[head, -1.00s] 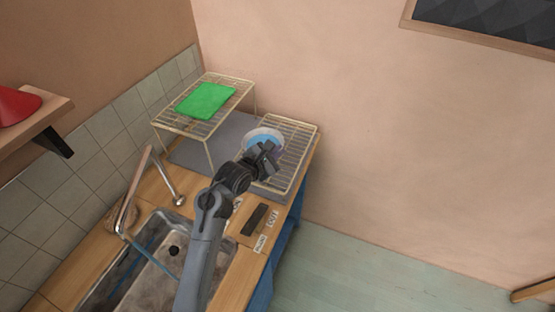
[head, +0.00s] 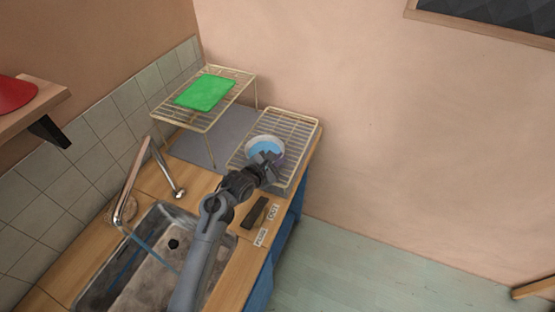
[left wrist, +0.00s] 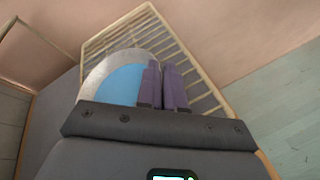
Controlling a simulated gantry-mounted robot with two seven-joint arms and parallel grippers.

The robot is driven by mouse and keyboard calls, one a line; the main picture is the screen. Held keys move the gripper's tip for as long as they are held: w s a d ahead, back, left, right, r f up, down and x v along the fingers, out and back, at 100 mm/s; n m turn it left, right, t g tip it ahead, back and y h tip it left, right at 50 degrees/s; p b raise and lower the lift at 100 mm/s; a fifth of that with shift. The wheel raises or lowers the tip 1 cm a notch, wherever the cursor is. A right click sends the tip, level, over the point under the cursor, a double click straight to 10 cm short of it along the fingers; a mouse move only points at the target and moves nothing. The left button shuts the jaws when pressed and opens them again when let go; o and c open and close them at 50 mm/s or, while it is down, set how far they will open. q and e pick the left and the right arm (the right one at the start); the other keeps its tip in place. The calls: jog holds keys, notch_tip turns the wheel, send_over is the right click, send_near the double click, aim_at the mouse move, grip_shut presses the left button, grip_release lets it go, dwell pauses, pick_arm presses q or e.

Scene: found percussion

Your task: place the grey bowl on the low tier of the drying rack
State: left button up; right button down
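The grey bowl (head: 262,141) has a pale rim and a blue inside. It is over the low tier of the drying rack (head: 294,127), a wire grid on the counter's far right. In the left wrist view, the bowl (left wrist: 110,78) lies left of the fingers, with the wires of the low tier (left wrist: 187,58) beyond. My left gripper (head: 272,163) has its two fingers (left wrist: 163,86) close together at the bowl's right side, shut on its rim. I cannot tell whether the bowl's base touches the wires. My right gripper is not in view.
A green board (head: 205,92) lies on the high tier (head: 198,123), left of the low tier. A sink (head: 150,262) with a tall tap (head: 135,180) is nearer. A dark block (head: 255,213) and small labels (head: 262,237) lie along the counter's front edge.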

pick_arm(q)
jog(key=o, duration=0.5)
jog(key=shift+c, duration=0.2)
jog(key=shift+r, duration=0.1)
